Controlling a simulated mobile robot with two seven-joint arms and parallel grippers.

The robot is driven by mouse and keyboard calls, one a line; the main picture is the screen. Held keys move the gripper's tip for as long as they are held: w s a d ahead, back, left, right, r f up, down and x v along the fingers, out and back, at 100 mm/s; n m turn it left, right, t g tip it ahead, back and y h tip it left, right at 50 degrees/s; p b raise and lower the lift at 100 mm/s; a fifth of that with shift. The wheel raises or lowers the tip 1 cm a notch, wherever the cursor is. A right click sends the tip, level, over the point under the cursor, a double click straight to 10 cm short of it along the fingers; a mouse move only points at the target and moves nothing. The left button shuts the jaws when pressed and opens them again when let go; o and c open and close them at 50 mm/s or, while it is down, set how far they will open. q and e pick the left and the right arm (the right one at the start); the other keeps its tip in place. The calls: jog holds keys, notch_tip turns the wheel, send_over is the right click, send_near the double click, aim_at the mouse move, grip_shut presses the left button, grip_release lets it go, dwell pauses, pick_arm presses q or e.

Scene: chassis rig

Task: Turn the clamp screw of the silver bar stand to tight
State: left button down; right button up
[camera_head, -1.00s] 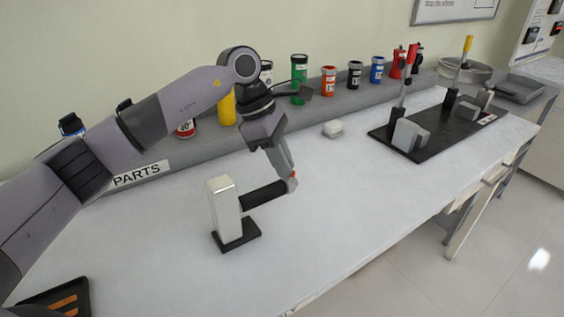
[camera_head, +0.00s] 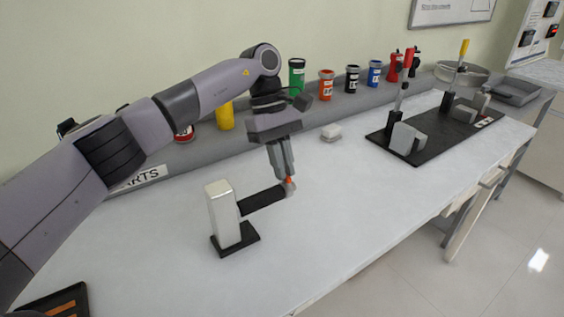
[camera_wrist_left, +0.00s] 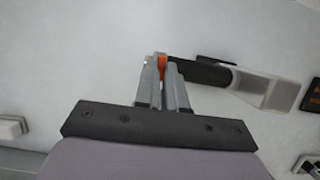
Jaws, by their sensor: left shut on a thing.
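The silver bar stand (camera_head: 224,214) stands upright on a black base on the white table, with a black horizontal bar (camera_head: 262,199) reaching right from it. At the bar's right end is a grey round end with a small orange-red part, the clamp screw (camera_head: 289,181). My left gripper (camera_head: 287,178) comes down from above and is shut on the clamp screw. In the left wrist view, the orange screw (camera_wrist_left: 162,62) shows between the fingertips, partly hidden by them. The black bar and silver stand (camera_wrist_left: 262,88) lie to the right there. My right gripper is not in view.
A black plate (camera_head: 425,148) with grey blocks and upright toggle handles lies at the back right. A small white block (camera_head: 331,132) sits behind the gripper. Several coloured cans line the grey rear shelf. The table's front right is clear.

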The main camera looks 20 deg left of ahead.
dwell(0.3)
pick_arm(q)
jog(key=c, duration=1.2)
grip_release()
jog(key=v, duration=0.7)
jog(key=shift+s, duration=0.1)
